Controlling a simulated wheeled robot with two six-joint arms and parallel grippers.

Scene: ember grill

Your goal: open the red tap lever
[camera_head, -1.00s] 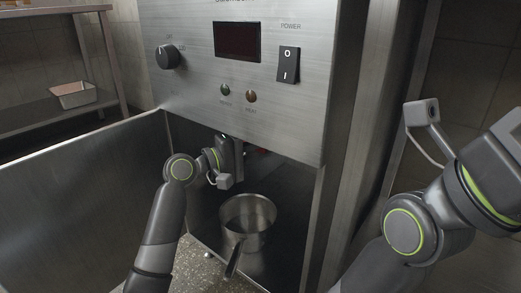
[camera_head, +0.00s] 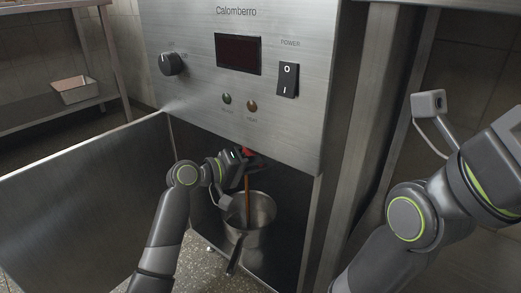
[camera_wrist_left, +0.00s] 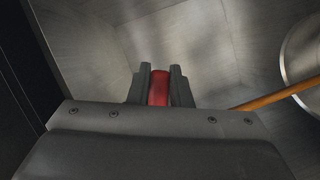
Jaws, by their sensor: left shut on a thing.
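The red tap lever (camera_wrist_left: 159,88) shows between the two fingers of my left gripper (camera_wrist_left: 158,84) in the left wrist view. The gripper is shut on it. In the head view only a bit of red shows at the left gripper (camera_head: 245,154), under the front panel. A thin orange-brown stream (camera_head: 247,188) runs down from there into a metal pot (camera_head: 262,214); it also crosses the right of the left wrist view (camera_wrist_left: 275,97). The tap's spout is hidden behind the gripper. My right arm is at the right of the head view, and its fingers are out of frame.
The steel machine front (camera_head: 190,100) carries a knob (camera_head: 171,64), a dark display (camera_head: 238,54) and a power switch (camera_head: 288,79). A lowered steel door or panel (camera_head: 85,185) spans the left. A metal tray (camera_head: 75,90) sits on a shelf at the far left.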

